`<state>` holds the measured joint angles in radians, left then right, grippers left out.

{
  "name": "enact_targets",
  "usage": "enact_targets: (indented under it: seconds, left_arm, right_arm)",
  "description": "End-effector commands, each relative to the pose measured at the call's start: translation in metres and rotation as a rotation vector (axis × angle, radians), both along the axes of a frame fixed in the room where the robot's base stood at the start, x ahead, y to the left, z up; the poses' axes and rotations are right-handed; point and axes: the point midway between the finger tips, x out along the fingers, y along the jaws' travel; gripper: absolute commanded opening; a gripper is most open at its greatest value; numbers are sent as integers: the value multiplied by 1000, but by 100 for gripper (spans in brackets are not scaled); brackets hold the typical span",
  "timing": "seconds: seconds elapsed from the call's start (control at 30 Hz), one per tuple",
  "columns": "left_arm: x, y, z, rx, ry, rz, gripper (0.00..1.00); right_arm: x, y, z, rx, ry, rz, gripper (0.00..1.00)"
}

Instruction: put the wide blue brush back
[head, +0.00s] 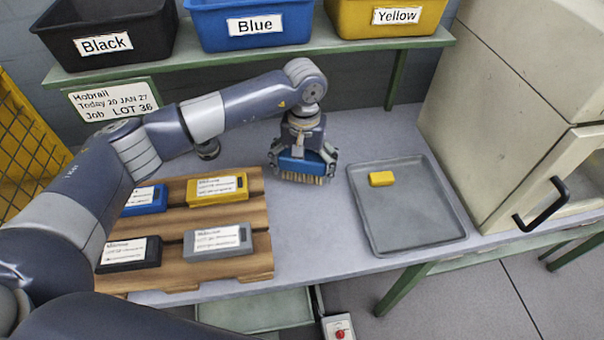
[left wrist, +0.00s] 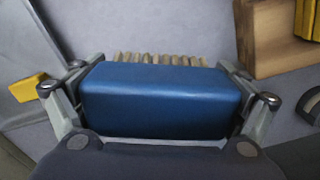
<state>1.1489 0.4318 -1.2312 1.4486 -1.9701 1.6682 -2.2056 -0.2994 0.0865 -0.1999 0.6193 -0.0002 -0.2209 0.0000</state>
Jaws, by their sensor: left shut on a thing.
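The wide blue brush (head: 300,167) has a blue block and pale bristles that point down in the head view. My left gripper (head: 302,158) is shut on its block, over the bench between the wooden pallet and the grey tray. In the left wrist view the blue block (left wrist: 163,100) fills the space between the two fingers, with the bristles (left wrist: 160,58) beyond it. I cannot tell whether the bristles touch the bench. A blue bin (head: 250,38) labelled "Blue" stands on the shelf above. My right gripper is not in view.
The wooden pallet (head: 172,215) holds blue, yellow, black and grey labelled blocks. The grey tray (head: 415,215) holds a small yellow block (head: 381,178). Black (head: 70,40) and yellow (head: 350,20) bins share the shelf. A beige cabinet (head: 500,110) stands at right.

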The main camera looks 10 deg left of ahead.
Motion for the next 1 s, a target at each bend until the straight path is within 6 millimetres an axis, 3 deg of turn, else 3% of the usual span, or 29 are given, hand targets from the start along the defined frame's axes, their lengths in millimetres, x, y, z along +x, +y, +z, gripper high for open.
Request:
enact_targets:
  seconds: [0.17, 0.4, 0.8, 0.83, 0.87, 1.0]
  left_arm:
    - [6, 4, -5, -1, 1, -1, 68]
    - [5, 4, -35, -1, 3, 0, 68]
    - [6, 4, -40, -1, 0, -1, 68]
    - [6, 4, -40, 0, 0, -1, 93]
    - [6, 4, -39, 0, 0, -1, 100]
    - [6, 4, -39, 0, 0, -1, 100]
  right_arm:
    - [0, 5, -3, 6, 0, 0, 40]
    - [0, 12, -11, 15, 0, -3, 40]
    - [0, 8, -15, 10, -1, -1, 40]
    - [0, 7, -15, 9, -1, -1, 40]
    - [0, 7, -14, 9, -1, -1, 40]
    - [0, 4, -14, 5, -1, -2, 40]
